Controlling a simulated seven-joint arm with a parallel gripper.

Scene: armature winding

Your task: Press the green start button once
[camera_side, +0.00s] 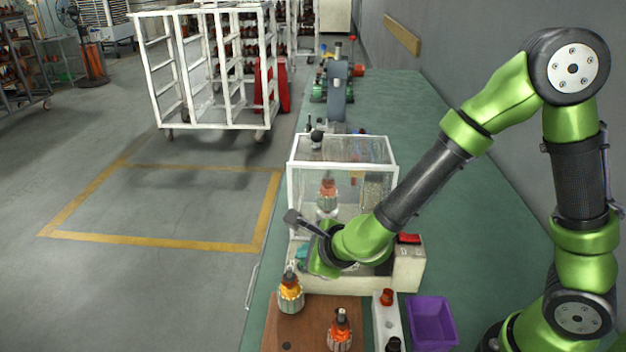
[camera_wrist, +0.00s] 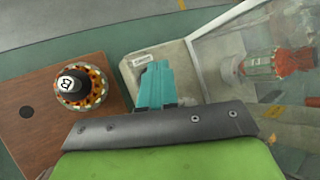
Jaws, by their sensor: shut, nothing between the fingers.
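My gripper (camera_wrist: 157,72) has teal fingers held together, with nothing between them. In the wrist view they are over the cream front of the winding machine (camera_wrist: 192,55), next to a small label (camera_wrist: 142,60). In the side view my gripper (camera_side: 302,255) is low at the front left of the machine (camera_side: 408,268), in front of its clear guard (camera_side: 342,150). I cannot make out the green start button in either view; my gripper and wrist cover part of the machine's front. Whether the fingertips touch the machine I cannot tell.
An armature (camera_side: 290,294) stands on a brown board (camera_side: 300,325), with another (camera_side: 340,330) near it. A red switch (camera_side: 409,238) is on the machine's right. A purple bin (camera_side: 432,322) and a white block (camera_side: 388,318) are at the front right. An armature (camera_side: 327,196) sits behind the guard.

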